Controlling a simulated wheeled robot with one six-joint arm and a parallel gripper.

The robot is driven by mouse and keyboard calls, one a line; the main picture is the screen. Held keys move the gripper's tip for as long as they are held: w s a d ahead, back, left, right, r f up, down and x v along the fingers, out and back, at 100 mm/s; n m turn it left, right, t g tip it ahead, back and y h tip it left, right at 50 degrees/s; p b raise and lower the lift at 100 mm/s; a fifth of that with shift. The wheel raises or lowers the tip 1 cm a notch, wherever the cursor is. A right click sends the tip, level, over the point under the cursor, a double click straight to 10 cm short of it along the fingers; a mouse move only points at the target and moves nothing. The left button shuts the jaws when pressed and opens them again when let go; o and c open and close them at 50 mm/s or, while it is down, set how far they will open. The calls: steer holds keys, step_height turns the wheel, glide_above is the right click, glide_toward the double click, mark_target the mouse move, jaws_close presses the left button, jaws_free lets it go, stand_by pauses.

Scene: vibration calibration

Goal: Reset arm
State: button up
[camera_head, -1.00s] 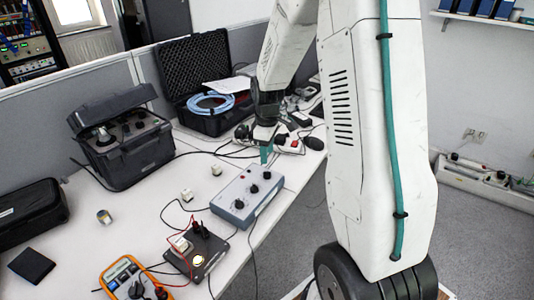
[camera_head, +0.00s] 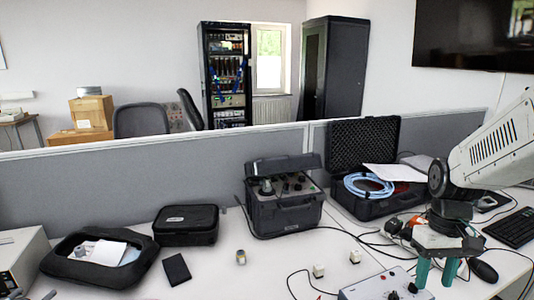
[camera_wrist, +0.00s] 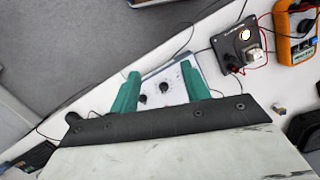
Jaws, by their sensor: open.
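My gripper (camera_head: 436,273) hangs at the lower right of the head view, with its two teal fingers apart and nothing between them. It also shows in the wrist view (camera_wrist: 162,92), where the fingers stand apart over a grey control box (camera_wrist: 163,84) with black knobs. In the head view the same box (camera_head: 372,287) is at the bottom edge, partly cut off, just left of the fingers. My white arm comes in from the right edge. I cannot tell how high the fingers are above the box.
A black instrument case (camera_head: 284,206) and an open case with blue cable (camera_head: 362,208) stand at the back. Small white blocks (camera_head: 319,271) lie mid-table. The wrist view shows an orange multimeter (camera_wrist: 296,30) and a black module (camera_wrist: 236,46). The grey partition (camera_head: 100,190) bounds the table.

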steer(key=s+a+r+t, duration=0.1)
steer(key=s+a+r, duration=0.3)
steer(key=s, duration=0.3)
steer(key=s+a+r+t, duration=0.2)
steer(key=s+a+r, duration=0.2)
steer(key=s+r, duration=0.2)
steer(key=shift+s+a+r+t+h, duration=0.2)
steer(key=shift+s+r+t+h, duration=0.15)
steer(key=shift+s, duration=0.5)
